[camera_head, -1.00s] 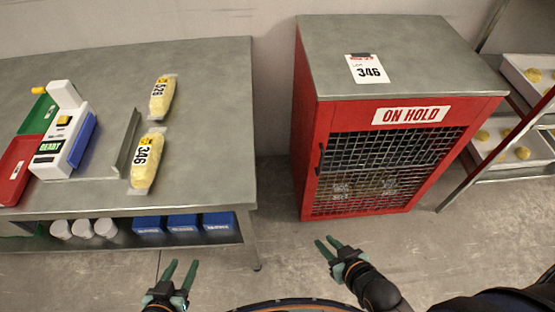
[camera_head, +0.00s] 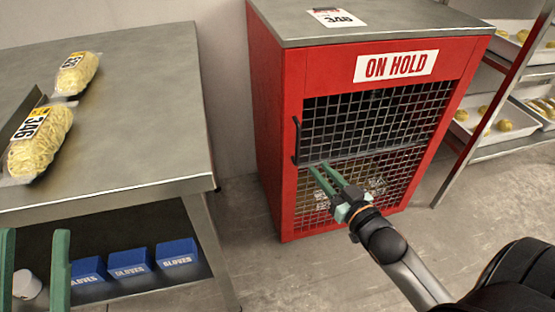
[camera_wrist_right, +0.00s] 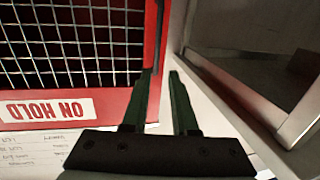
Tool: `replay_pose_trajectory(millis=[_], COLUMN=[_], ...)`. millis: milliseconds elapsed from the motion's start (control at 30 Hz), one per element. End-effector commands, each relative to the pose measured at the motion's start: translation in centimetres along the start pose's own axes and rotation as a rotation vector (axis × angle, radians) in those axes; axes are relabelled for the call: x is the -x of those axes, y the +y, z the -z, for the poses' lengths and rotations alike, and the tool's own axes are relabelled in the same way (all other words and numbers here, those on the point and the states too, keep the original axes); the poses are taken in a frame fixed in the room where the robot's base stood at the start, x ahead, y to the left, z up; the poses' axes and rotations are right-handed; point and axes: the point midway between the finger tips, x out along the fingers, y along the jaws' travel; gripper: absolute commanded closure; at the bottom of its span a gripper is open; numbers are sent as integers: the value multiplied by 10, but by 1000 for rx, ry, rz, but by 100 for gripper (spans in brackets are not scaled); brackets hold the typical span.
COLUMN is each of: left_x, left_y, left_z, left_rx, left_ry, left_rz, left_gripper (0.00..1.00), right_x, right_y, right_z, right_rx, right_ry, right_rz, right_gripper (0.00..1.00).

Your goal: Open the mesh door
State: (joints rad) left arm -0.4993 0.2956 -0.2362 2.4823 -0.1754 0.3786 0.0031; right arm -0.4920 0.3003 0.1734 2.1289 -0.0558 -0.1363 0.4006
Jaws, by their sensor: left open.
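The mesh door (camera_head: 375,125) is the front of a red cabinet and looks shut; its mesh also shows upside down in the right wrist view (camera_wrist_right: 75,40). Its dark upright handle (camera_head: 296,140) is on the door's left side. My right gripper (camera_head: 322,172) is in front of the mesh, a little right of and below the handle in the head view. Its fingers are apart and empty, also in the right wrist view (camera_wrist_right: 160,90). My left gripper (camera_head: 33,250) is open and empty at the lower left, in front of the table.
The red cabinet (camera_head: 270,125) carries an ON HOLD sign (camera_head: 396,66) and a paper tag (camera_head: 336,17) on top. A metal table (camera_head: 140,120) stands left with bagged yellow products (camera_head: 40,140) and blue glove boxes (camera_head: 130,262) below. A tray rack (camera_head: 495,125) stands right. Floor between is clear.

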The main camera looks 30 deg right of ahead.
Motion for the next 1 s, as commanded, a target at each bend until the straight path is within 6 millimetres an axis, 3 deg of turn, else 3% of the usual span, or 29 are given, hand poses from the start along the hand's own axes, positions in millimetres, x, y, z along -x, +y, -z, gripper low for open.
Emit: replay_pose_trajectory(millis=[200, 367, 1000], left_x=[7, 9, 29], left_y=[5, 6, 19], left_z=[11, 8, -17], left_rx=[-15, -9, -2], left_ry=[77, 75, 58], left_rz=[-9, -10, -21], left_gripper=[50, 50, 50], right_x=[-5, -19, -115], right_y=[6, 5, 5], right_z=[-1, 1, 2], right_rx=[1, 1, -1], right_ry=[39, 42, 38], right_rz=[-3, -2, -2], right_gripper=[73, 73, 73])
